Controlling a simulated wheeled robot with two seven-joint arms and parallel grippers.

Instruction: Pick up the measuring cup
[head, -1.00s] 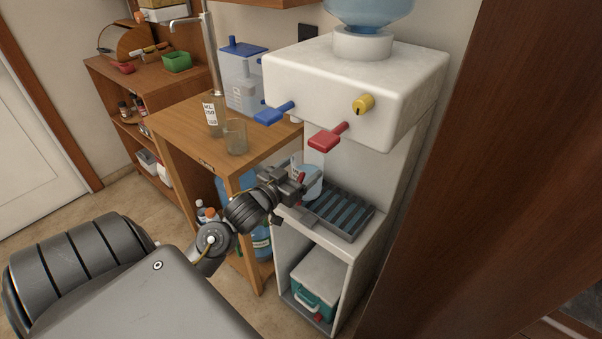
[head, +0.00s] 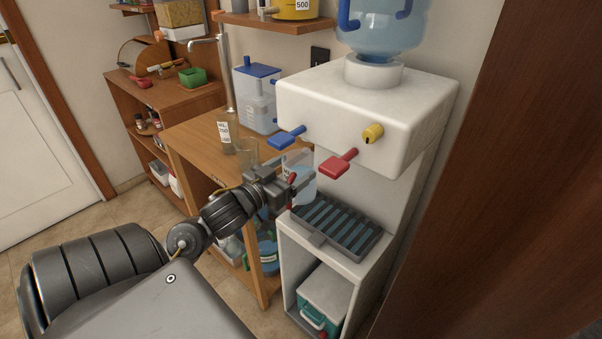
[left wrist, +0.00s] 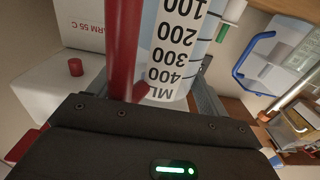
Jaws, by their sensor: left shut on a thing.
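The measuring cup (head: 303,187) is a clear cup with a red handle, held just above the drip tray of the water dispenser. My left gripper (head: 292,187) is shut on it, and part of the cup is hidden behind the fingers. In the left wrist view the cup (left wrist: 180,50) shows its white scale with black marks from 100 to 400, upside down in the picture. Its red handle (left wrist: 125,45) runs between the fingers. My right gripper is not in view.
The white dispenser (head: 400,115) has blue (head: 287,138) and red (head: 338,164) levers just above the cup. The slatted drip tray (head: 340,228) lies below.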

